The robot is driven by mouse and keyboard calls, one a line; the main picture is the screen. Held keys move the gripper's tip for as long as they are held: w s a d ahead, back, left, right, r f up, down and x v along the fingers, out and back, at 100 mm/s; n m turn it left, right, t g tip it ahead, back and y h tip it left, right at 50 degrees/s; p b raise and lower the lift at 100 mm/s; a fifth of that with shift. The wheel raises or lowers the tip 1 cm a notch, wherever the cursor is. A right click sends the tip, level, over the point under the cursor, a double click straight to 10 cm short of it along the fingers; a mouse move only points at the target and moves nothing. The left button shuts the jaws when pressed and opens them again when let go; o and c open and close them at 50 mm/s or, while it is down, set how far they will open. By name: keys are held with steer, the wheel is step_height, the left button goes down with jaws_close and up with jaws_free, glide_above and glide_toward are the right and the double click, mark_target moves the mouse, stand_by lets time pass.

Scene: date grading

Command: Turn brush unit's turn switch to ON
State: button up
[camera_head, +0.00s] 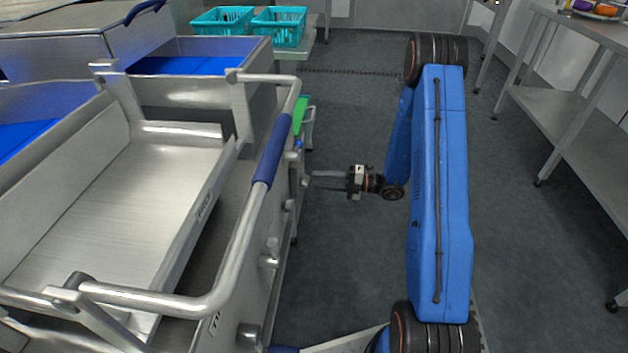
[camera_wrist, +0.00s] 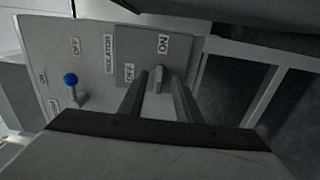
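The brush unit (camera_head: 222,283) is the steel machine on the left in the head view. Its grey switch panel (camera_wrist: 92,32) fills the upper left of the wrist view, with OFF, ISOLATOR and ON labels. A small pale turn switch (camera_wrist: 158,77) sits below an ON label (camera_wrist: 163,43) and right of an OFF label (camera_wrist: 129,72). My gripper (camera_wrist: 159,80) is open, its two fingers on either side of the switch with gaps showing. I cannot tell which label the switch points at. In the head view my gripper (camera_head: 312,180) points left at the unit's side.
A blue-knobbed lever (camera_wrist: 70,80) stands left of my fingers on the same panel. A steel rail with a blue grip (camera_head: 272,150) runs along the unit's upper edge. Teal baskets (camera_head: 222,20) stand at the back. The floor (camera_head: 345,255) is clear; a steel table (camera_head: 585,110) stands right.

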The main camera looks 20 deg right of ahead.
steer(key=v, duration=1.4)
steer(key=shift+d, duration=0.1)
steer(key=s+a+r+n+g+h, duration=0.8)
steer(key=s+a+r+n, duration=0.5)
steer(key=s+r+n, duration=0.55)
steer(key=s+d+r+n+t+h, duration=0.1)
steer(key=s+r+n+t+h, duration=0.2)
steer(key=s+n, duration=0.4)
steer(key=s+d+r+n+t+h, duration=0.2)
steer(key=s+r+n+h, duration=0.3)
steer(key=n, duration=1)
steer(key=shift+s+r+t+h, duration=0.3)
steer(key=shift+s+r+t, duration=0.25)
steer(key=shift+s, duration=1)
